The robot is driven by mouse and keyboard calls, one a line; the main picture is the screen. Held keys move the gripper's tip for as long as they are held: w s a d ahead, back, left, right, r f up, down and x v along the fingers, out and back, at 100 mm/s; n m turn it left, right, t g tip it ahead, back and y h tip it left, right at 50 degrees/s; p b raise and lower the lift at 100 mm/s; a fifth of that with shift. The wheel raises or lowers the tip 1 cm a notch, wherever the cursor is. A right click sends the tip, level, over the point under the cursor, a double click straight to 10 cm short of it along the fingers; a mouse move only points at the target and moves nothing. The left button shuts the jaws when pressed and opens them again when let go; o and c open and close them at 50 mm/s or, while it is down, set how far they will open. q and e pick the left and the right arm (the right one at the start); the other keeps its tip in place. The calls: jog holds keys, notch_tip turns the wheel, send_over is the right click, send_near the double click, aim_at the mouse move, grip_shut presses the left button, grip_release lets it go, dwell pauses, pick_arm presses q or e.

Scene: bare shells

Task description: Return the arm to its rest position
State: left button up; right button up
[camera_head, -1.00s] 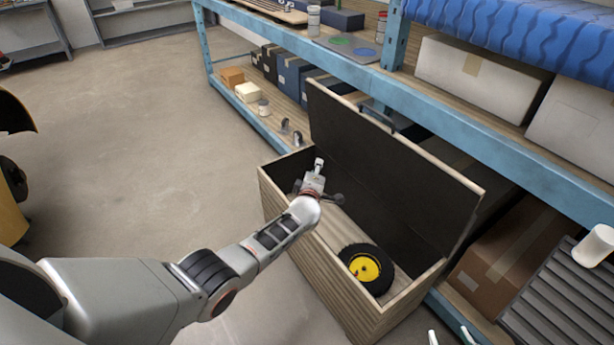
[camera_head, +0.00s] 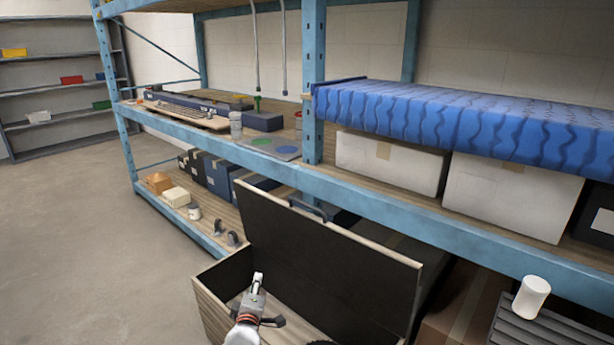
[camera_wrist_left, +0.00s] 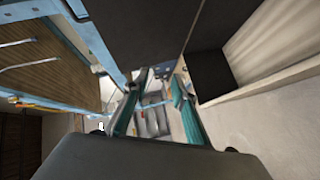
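My left gripper (camera_head: 266,300) shows at the bottom of the head view, over the open wooden chest (camera_head: 212,309). Its white and grey wrist is cut off by the lower edge. In the left wrist view its two teal-lined fingers (camera_wrist_left: 158,92) stand apart with nothing held between them. The chest's dark-lined lid (camera_head: 335,275) stands raised behind and to the right of the gripper. Only the black top edge of a wheel (camera_head: 322,343) shows inside the chest. My right gripper is in neither view.
A blue-framed shelf (camera_head: 400,210) runs behind the chest, with white boxes (camera_head: 388,163) and a blue patterned mattress-like slab (camera_head: 450,122). A white cylinder (camera_head: 530,297) stands at the right. Small boxes (camera_head: 176,197) line the lower shelf. Open floor (camera_head: 70,250) lies left.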

pick_arm(q)
jog(key=s+d+f+m+g+h, duration=0.1)
jog(key=s+d+f+m+h, duration=0.2)
jog(key=s, duration=0.5)
jog(key=s+f+m+h, duration=0.1)
jog(key=s+f+m, duration=0.1)
jog(key=s+m, duration=0.45)
jog(key=s+d+f+m+g+h, duration=0.1)
jog(key=s+d+f+m+h, duration=0.15)
jog(key=s, duration=0.75)
jog(key=s+a+m+g+y, duration=0.1)
jog(key=s+m, duration=0.3)
jog(key=s, duration=0.6)
jog(key=s+a+m+g+y, duration=0.1)
jog(key=s+a+m, duration=0.3)
jog(key=s, duration=0.6)
jog(key=shift+s+a+f+g, duration=0.15)
jog(key=shift+a+f+g, duration=0.1)
jog(key=shift+f+g, duration=0.2)
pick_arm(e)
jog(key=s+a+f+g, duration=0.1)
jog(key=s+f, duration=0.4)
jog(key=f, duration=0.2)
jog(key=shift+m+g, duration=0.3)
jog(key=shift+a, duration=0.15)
